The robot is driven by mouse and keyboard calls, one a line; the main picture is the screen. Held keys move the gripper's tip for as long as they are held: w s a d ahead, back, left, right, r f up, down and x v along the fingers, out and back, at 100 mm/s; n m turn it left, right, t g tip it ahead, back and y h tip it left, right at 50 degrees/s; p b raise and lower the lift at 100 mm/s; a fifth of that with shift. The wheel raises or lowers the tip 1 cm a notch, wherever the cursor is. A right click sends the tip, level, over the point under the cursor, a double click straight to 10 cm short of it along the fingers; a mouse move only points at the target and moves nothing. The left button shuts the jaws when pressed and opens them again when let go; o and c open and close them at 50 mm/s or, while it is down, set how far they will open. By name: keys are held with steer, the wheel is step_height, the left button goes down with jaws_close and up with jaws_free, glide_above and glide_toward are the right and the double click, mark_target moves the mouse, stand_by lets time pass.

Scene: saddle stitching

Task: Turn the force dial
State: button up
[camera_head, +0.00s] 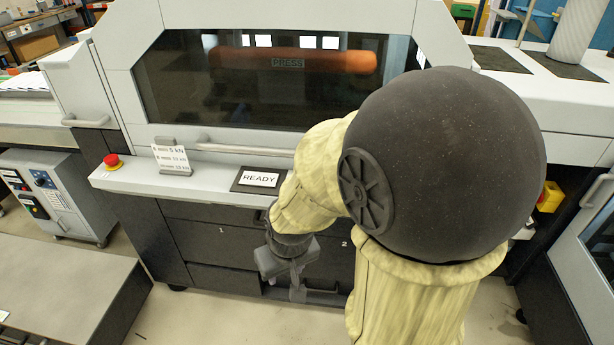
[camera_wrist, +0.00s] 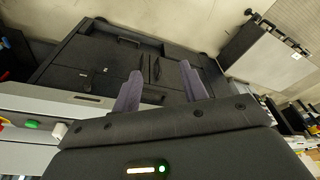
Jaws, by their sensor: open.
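A pale round knob (camera_wrist: 58,130) on the press console's edge shows at the left of the wrist view, beside a green button. It may be the force dial, but I see no marking on it. In the head view my arm covers the right part of the console, and I cannot pick out a force dial there. My gripper (camera_head: 297,284) hangs low in front of the press's dark drawers, below the console ledge. In the wrist view my gripper (camera_wrist: 162,88) has its two fingers apart with nothing between them, and the knob lies off to their left.
The press has a window (camera_head: 170,90), a handle bar, a READY plate (camera_head: 259,179), a force card (camera_head: 171,158) and a red stop button (camera_head: 112,160). Open floor lies in front of the press.

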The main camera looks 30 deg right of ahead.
steer(key=shift+o, duration=1.3)
steer(key=shift+w+a, duration=0.1)
steer(key=shift+w, duration=0.1)
steer(key=w+a+f+m+t+h+p, duration=0.1)
steer(key=w+f+m+t+p, duration=0.15)
steer(key=w, duration=0.45)
steer(key=w+f+m+t+h+p, duration=0.1)
steer(key=w+m+t+p, duration=0.2)
steer(key=w, duration=0.5)
steer(key=d+r+m+t+h+p, duration=0.1)
steer(key=d+m+t+h+p, duration=0.2)
steer(key=h, duration=0.8)
steer(key=d+m+p, duration=0.1)
steer(key=d+p, duration=0.1)
steer(key=d, duration=0.1)
steer(key=shift+w+r+t+h, duration=0.15)
steer(key=shift+r+t+h, duration=0.05)
steer(key=shift+t+h, duration=0.15)
steer(key=shift+d+p, duration=0.1)
steer(key=shift+p, duration=0.25)
